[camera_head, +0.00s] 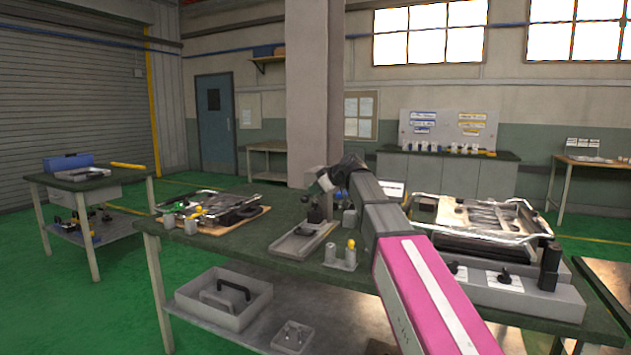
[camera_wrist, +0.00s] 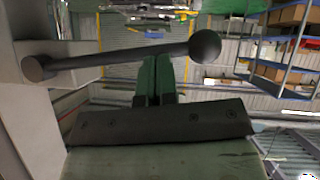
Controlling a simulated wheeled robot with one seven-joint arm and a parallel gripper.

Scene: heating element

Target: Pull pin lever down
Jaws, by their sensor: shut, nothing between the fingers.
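In the wrist view a dark lever (camera_wrist: 120,60) with a round ball knob (camera_wrist: 205,46) runs nearly level across the picture. Its pivot end is at the left, against a pale grey block (camera_wrist: 28,125). My gripper (camera_wrist: 155,64) is shut and empty. Its fingertips appear just below the lever's rod in that picture, left of the knob; I cannot tell whether they touch. In the head view my arm reaches over the green workbench (camera_head: 255,250) towards a small dark fixture (camera_head: 317,208). The lever is too small to make out there, and my fingertips are not clear.
A grey tray (camera_head: 290,246) and a small block with two posts (camera_head: 341,258) sit close in front. A wire-frame heating unit (camera_head: 480,222) on a grey base stands right of my arm. A board with tools (camera_head: 215,215) lies at the left. A bin (camera_head: 222,300) is on the lower shelf.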

